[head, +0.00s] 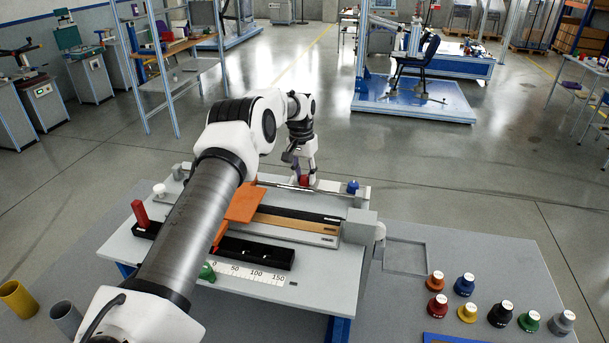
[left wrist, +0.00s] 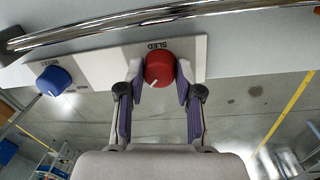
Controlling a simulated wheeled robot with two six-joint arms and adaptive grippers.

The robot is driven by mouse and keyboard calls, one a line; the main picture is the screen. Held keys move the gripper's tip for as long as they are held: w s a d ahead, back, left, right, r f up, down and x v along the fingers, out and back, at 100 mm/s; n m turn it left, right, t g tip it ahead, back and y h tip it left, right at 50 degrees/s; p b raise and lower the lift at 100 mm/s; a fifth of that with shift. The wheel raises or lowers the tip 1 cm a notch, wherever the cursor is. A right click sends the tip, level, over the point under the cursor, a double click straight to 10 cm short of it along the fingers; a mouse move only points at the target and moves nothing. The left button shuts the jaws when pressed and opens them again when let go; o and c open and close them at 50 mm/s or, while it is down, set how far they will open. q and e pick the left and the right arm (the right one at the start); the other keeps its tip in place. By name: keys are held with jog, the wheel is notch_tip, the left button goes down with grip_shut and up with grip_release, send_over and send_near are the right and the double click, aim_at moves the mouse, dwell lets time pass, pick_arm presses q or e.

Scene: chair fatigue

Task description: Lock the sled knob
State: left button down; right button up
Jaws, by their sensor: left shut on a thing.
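The red sled knob (left wrist: 159,68) sits on a light panel marked SLED in the left wrist view. A white line on its face points to the lower left. My left gripper (left wrist: 157,88) is shut on the knob, with one finger on each side of it. In the head view the left gripper (head: 305,180) reaches down at the far edge of the test bench (head: 345,268), and a bit of the red knob (head: 304,182) shows between its fingers. My right gripper does not show in either view.
A blue knob (left wrist: 54,81) is beside the sled knob on the same panel; in the head view it is to the right (head: 352,187). A metal rod (left wrist: 130,24) runs along the panel. Several coloured knob-like pieces (head: 467,312) stand on the grey table (head: 480,255).

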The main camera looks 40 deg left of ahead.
aim_at(303, 175)
pick_arm(q)
jog(key=shift+s+f, duration=0.1)
jog(key=shift+f, duration=0.1)
jog(key=c, duration=0.9)
grip_release()
jog(key=shift+o, duration=0.7)
jog(key=shift+w, duration=0.25)
notch_tip(303, 175, up, 12)
jog(key=a, duration=0.1)
jog(key=shift+s+f, duration=0.1)
